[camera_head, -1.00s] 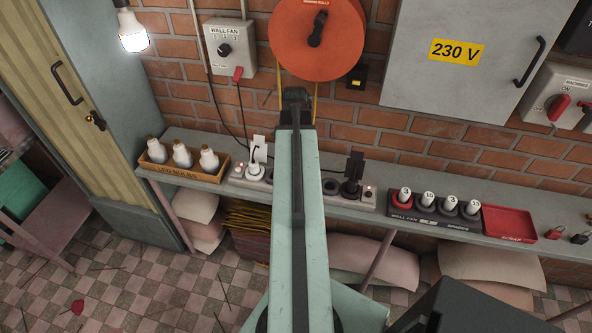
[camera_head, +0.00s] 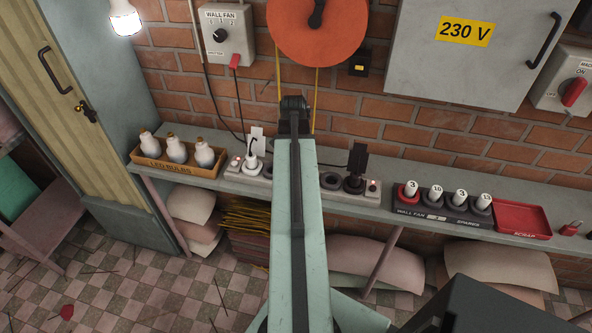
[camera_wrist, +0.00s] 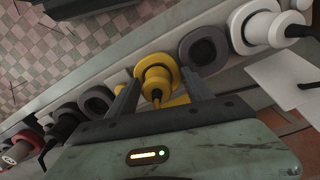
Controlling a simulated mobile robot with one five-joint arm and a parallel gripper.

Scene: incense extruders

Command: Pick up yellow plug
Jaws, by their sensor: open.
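The yellow plug (camera_wrist: 154,76) sits in a strip of round sockets in the wrist view, with a dark cord at its near end. My gripper (camera_wrist: 162,82) is open, with one dark finger on each side of the plug. I cannot tell whether the fingers touch it. In the head view my arm hides the plug and the gripper's fingers.
A white plug (camera_wrist: 262,28) stands to the right of the yellow one, past an empty grey socket (camera_wrist: 203,48). A black plug (camera_head: 354,183) is farther along the shelf. Bulbs in a box (camera_head: 178,160) and a red scrap tray (camera_head: 522,217) flank the strip.

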